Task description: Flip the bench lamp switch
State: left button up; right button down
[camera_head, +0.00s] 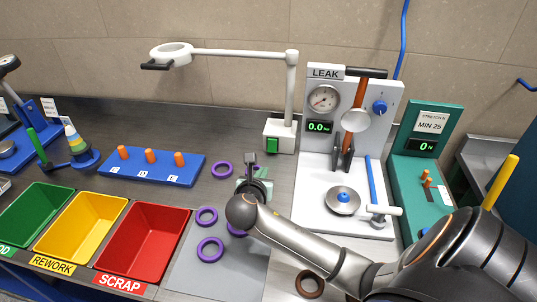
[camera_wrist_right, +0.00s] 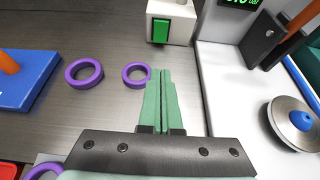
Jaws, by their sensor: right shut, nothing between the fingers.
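The bench lamp (camera_head: 291,85) stands at the back of the bench, with a white post, a long arm and a ring head at the left. Its white base box (camera_head: 287,135) carries a green switch (camera_head: 272,146) on the front face. The switch also shows at the top of the right wrist view (camera_wrist_right: 160,31). My right gripper (camera_head: 250,158) is shut and empty, in front of the switch and slightly left of it. In the wrist view its green fingertips (camera_wrist_right: 162,73) are together and point toward the switch, with a visible gap between. My left gripper is out of view.
Several purple rings (camera_head: 207,217) lie around my right gripper. A blue peg board (camera_head: 150,170) stands left. Green, yellow and red bins (camera_head: 145,240) line the front left. The leak tester (camera_head: 312,190) stands close on the right, with a teal stretch tester (camera_head: 420,180) beyond.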

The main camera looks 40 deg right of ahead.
send_near(273, 150)
jog(key=x, duration=0.2)
jog(key=f+x, duration=0.1)
jog(key=x, duration=0.2)
jog(key=shift+a, duration=0.2)
jog(key=shift+w+d+f, duration=0.15)
jog(key=shift+w+d, duration=0.3)
jog(key=shift+d, duration=0.15)
jog(key=shift+w+d+t+h+b, duration=0.25)
jog(key=shift+h+b, duration=0.25)
jog(key=shift+b, duration=0.4)
jog(key=shift+s, duration=0.1)
jog(key=shift+r+p, duration=0.95)
jog(key=shift+p, duration=0.1)
jog(key=shift+f, duration=0.15)
